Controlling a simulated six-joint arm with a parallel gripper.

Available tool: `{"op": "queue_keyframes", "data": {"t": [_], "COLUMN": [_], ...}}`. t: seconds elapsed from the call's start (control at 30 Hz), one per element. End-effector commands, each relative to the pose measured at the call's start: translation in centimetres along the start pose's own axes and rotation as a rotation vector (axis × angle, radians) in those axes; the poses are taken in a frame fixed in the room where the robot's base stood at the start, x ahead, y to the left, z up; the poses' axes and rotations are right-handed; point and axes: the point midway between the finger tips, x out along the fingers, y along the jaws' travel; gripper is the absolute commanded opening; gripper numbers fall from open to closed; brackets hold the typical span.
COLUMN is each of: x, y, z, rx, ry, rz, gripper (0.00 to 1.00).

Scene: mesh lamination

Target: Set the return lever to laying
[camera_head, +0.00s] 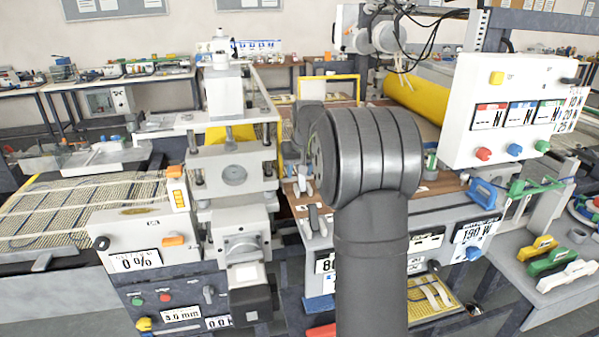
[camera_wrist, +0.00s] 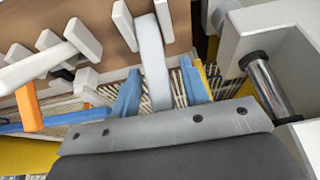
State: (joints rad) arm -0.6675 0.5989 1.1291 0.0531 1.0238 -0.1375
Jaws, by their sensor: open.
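In the wrist view my gripper (camera_wrist: 160,92) is open, with its two blue fingers apart. A light grey curved bar (camera_wrist: 151,50) runs between the fingers; small gaps seem to show on both sides. It looks like a lever arm, but no label shows, so I cannot tell for sure that it is the return lever or which setting it is at. White blocky handles (camera_wrist: 82,38) stand to its left, one with an orange bar (camera_wrist: 28,105). In the head view my dark wrist hides the gripper and most of this area.
A steel cylinder (camera_wrist: 265,80) in a grey housing is close right of the fingers. In the head view the white control box (camera_head: 510,75) stands right of my arm, and the roller press (camera_head: 235,170) stands left. Grey levers (camera_head: 314,218) stick up just left of my arm.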

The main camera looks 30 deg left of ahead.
Motion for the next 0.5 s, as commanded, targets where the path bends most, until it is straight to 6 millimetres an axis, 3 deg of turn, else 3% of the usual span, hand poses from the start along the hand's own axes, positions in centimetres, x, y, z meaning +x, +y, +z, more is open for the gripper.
{"op": "queue_keyframes", "data": {"t": [0.4,0.5], "x": [0.88,0.87], "y": [0.00,0.00], "z": [0.01,0.01], "rx": [0.000,0.000], "ry": [0.000,0.000], "rz": [0.000,0.000], "gripper": [0.42,0.22]}}
